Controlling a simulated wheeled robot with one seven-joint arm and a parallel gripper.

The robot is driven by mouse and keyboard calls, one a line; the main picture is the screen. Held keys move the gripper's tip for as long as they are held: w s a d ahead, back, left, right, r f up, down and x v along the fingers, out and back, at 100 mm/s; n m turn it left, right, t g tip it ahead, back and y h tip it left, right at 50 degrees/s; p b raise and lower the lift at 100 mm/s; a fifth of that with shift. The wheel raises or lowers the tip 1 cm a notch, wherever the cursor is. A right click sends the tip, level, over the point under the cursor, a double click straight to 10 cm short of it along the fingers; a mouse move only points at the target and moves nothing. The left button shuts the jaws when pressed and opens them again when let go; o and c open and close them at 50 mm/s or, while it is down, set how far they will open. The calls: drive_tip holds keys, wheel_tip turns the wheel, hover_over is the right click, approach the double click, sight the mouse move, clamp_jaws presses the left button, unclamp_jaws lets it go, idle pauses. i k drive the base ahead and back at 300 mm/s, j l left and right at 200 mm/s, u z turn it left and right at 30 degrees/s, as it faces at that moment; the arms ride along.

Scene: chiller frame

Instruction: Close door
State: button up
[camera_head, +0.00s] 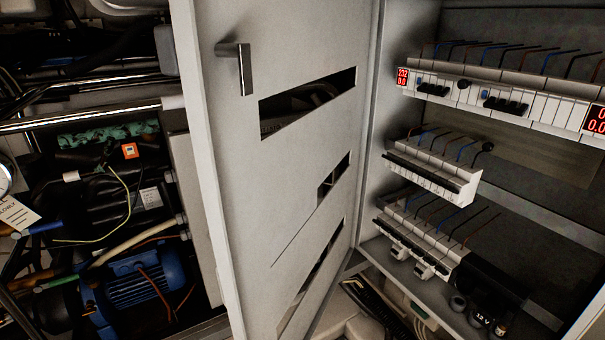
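A light grey cabinet door (225,150) stands swung open in the middle of the head view. Its hinge side is at the right, against the cabinet (392,110), and its free edge is at the left. A dark metal handle (245,68) sits near the top left of the door. Three slanted cut-outs run across the door panel. The open cabinet shows rows of breakers on its right side. My gripper is not in this view.
Inside the cabinet are breaker rows (430,172) with wires and red displays (403,77). Left of the door are metal pipes (80,120), dark hoses and a blue motor (135,285). Cables (380,300) lie at the cabinet's bottom.

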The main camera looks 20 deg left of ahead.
sight(267, 231)
drive_tip(key=j+u, duration=0.25)
drive_tip(key=j, duration=1.15)
drive_tip(key=u, duration=0.45)
drive_tip(key=l+u, duration=0.15)
drive_tip(key=u, duration=0.75)
